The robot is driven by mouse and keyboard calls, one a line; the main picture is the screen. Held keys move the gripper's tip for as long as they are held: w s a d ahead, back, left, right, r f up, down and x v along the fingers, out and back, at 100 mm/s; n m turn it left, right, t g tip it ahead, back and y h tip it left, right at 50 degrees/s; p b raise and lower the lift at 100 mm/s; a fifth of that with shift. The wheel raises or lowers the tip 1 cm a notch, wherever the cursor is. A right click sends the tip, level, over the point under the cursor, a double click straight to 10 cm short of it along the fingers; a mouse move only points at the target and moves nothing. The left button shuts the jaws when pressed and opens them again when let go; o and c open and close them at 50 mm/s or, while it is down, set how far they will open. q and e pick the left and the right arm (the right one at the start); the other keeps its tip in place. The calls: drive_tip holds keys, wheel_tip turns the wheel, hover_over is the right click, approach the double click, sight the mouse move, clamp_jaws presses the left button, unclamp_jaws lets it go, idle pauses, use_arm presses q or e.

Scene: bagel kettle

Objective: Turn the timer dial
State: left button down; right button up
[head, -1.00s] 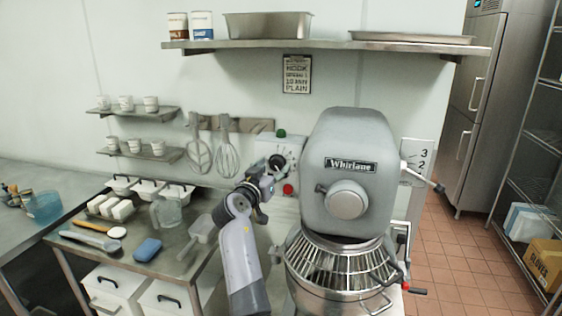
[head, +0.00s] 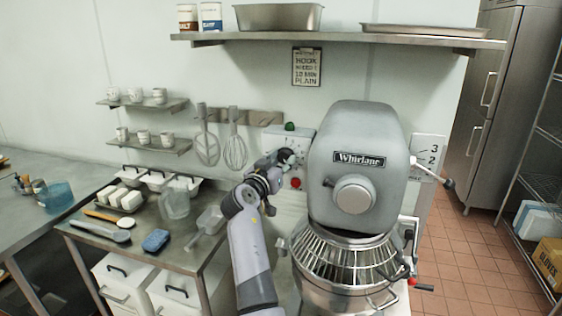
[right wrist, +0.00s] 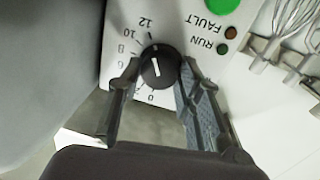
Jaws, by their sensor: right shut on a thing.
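The timer dial (right wrist: 159,67) is a round black knob with a white pointer line on a pale control panel (right wrist: 125,22), ringed by numbers up to 12. In the head view, my right gripper (head: 284,158) is at the panel, left of the mixer, and covers much of the dial. My left gripper is not in view.
The grey Whirlane mixer (head: 353,150) stands close on the right of my arm. A green button (right wrist: 194,5) and a red button (head: 295,184) are near the dial. Whisks (head: 235,152) hang to the left. A scoop (head: 209,222) lies on the side table.

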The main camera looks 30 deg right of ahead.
drive_tip(key=shift+c, duration=0.8)
drive_tip(key=shift+n+b, duration=0.9)
drive_tip(key=shift+n, duration=0.3)
drive_tip(key=shift+n+t+b, duration=0.3)
drive_tip(key=shift+n+b, duration=0.25)
drive_tip(key=shift+n, duration=1.25)
drive_tip(key=o, duration=1.2)
drive_tip(key=shift+a, duration=0.1)
